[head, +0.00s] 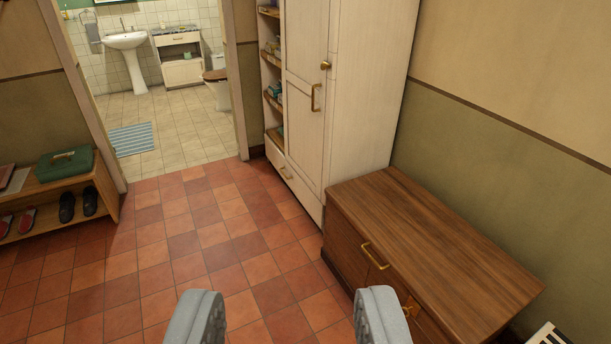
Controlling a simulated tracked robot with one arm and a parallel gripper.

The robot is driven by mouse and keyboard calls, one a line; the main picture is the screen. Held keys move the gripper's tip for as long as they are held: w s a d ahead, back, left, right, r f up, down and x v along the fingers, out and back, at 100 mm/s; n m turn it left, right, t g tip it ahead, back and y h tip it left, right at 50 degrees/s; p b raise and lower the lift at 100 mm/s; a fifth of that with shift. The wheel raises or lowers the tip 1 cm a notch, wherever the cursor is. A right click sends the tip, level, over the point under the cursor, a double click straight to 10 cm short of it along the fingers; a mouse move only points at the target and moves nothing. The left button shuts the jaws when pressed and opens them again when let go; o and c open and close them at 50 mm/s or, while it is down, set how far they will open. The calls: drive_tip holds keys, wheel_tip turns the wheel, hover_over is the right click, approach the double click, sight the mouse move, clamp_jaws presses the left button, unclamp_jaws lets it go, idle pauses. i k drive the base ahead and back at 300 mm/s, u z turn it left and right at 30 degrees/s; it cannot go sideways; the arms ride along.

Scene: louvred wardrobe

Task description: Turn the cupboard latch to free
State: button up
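A tall cream cupboard (354,130) stands against the right wall, its door (305,110) shut. A small brass latch or knob (325,65) sits at the door's right edge; its turn position is too small to tell. A brass pull handle (316,97) is just below it on the door. My gripper (288,312) shows at the bottom of the view, its two grey fingers wide apart and nothing between them. It is well short of the cupboard and touches nothing that I can see.
A low brown wooden cabinet (430,235) with brass handles stands in front of the cupboard, at the right.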

sight(324, 65)
drive_tip(key=z, duration=0.05)
drive_tip(key=i, duration=1.85)
drive_tip(key=u, duration=0.95)
drive_tip(key=i, duration=2)
drive_tip(key=z, duration=0.8)
